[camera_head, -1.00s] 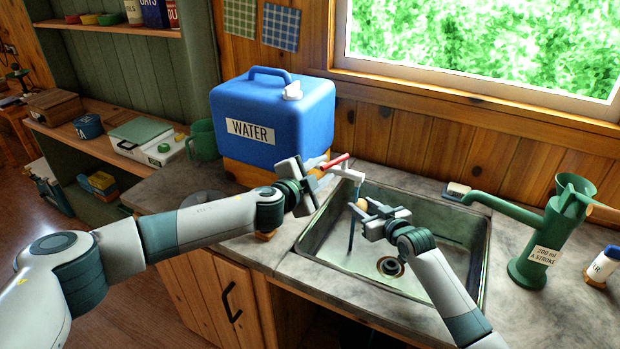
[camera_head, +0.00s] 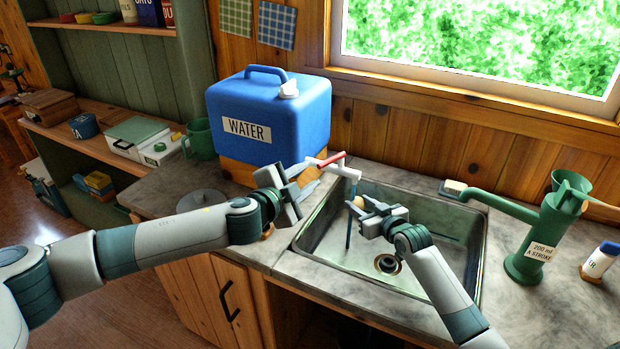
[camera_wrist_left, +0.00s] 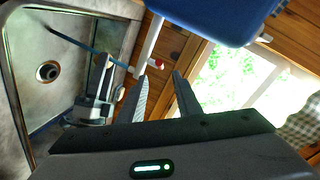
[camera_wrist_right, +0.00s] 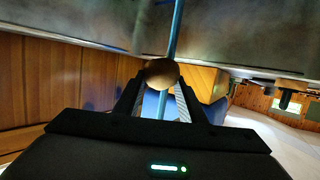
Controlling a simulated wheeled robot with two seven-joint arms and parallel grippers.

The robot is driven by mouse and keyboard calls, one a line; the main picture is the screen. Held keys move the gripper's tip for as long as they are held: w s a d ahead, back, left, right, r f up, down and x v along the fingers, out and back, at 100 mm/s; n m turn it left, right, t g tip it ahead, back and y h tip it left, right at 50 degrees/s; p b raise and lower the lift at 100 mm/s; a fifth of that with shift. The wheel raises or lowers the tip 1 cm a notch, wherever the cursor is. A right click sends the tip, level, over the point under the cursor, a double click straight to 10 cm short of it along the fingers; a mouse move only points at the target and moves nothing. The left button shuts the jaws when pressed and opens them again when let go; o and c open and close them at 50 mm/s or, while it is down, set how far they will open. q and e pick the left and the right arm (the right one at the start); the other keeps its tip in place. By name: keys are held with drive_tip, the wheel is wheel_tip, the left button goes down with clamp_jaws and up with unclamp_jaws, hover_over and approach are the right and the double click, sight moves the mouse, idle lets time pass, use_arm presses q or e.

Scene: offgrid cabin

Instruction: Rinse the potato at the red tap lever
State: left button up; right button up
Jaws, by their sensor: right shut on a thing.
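The red tap lever (camera_head: 331,160) sits on the white tap (camera_head: 347,173) of the blue water container. A thin blue stream of water (camera_head: 348,236) runs from the spout into the sink. My right gripper (camera_head: 362,205) is shut on the brown potato (camera_head: 355,202) below the spout, by the stream. The potato also shows between the fingers in the right wrist view (camera_wrist_right: 161,72), with the stream crossing just behind it. My left gripper (camera_head: 309,170) is open and empty, just left of the lever. In the left wrist view its fingers are apart, with the lever's red end (camera_wrist_left: 155,63) beyond them.
The blue water container (camera_head: 270,125) stands on a wooden block at the counter's back. The metal sink (camera_head: 440,255) has a drain (camera_head: 388,264). A green hand pump (camera_head: 535,240) and a small blue-capped shaker (camera_head: 600,262) stand right of it. A green mug (camera_head: 200,139) is at left.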

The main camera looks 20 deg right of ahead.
use_arm(q)
drive_tip(key=shift+c, duration=0.7)
drive_tip(key=shift+r, duration=0.1)
clamp_jaws()
drive_tip(key=shift+s+a+r+n+g+h, duration=0.25)
drive_tip(key=shift+s+r+n+g, duration=0.15)
drive_tip(key=shift+r, duration=0.45)
drive_tip(key=shift+s+a+r+n+g+h, duration=0.25)
drive_tip(key=shift+r+n+g, duration=0.2)
drive_tip(key=shift+r, duration=0.35)
drive_tip(key=shift+s+a+r+n+g+h, duration=0.15)
drive_tip(key=shift+s+r+n+g+h, duration=0.25)
drive_tip(key=shift+r, duration=0.45)
